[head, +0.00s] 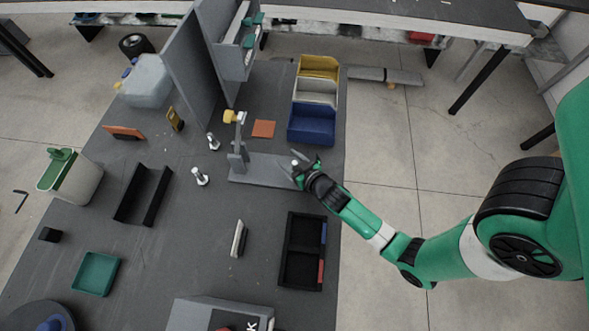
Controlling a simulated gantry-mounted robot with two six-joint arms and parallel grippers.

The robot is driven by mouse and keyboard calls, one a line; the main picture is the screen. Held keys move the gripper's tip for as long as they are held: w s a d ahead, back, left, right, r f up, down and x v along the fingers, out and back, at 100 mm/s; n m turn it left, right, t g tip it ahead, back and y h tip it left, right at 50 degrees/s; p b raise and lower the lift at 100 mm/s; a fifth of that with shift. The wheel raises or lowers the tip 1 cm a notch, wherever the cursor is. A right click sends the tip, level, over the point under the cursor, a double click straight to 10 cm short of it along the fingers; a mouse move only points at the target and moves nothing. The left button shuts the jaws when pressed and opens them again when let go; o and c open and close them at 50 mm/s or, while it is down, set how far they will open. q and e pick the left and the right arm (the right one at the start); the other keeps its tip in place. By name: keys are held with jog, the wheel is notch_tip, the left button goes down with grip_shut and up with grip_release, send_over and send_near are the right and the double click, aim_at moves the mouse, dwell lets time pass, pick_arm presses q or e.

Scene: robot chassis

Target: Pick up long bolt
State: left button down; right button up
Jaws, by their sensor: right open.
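Two light metallic bolts stand on the dark table left of the grey stand. One bolt (200,177) is nearer and the other bolt (213,142) is a little farther back. I cannot tell for sure which is the long bolt. My right gripper (301,165) is open at the right end of the grey stand's base (262,169). It is apart from both bolts and to their right. A small pale spot shows by its fingertips; I cannot tell what it is. My left gripper is not in view.
Yellow, white and blue bins (311,124) stand at the back right. A tall grey panel (194,70) rises behind the bolts. A black channel tray (143,193) lies left of them, and a black organiser (302,252) lies front right.

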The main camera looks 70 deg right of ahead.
grip_shut()
dwell(0.5)
jog(key=shift+r+p, duration=0.3)
jog(key=shift+r, duration=0.2)
notch_tip(320, 180, up, 3)
jog(key=shift+f+p, duration=0.2)
jog(key=shift+p, duration=0.6)
jog(key=s+a+r+p, duration=0.1)
jog(key=s+r+p, duration=0.2)
jog(key=s+r, duration=0.6)
jog(key=s, duration=0.5)
jog(key=shift+a+r, duration=0.2)
jog(key=shift+a, duration=0.15)
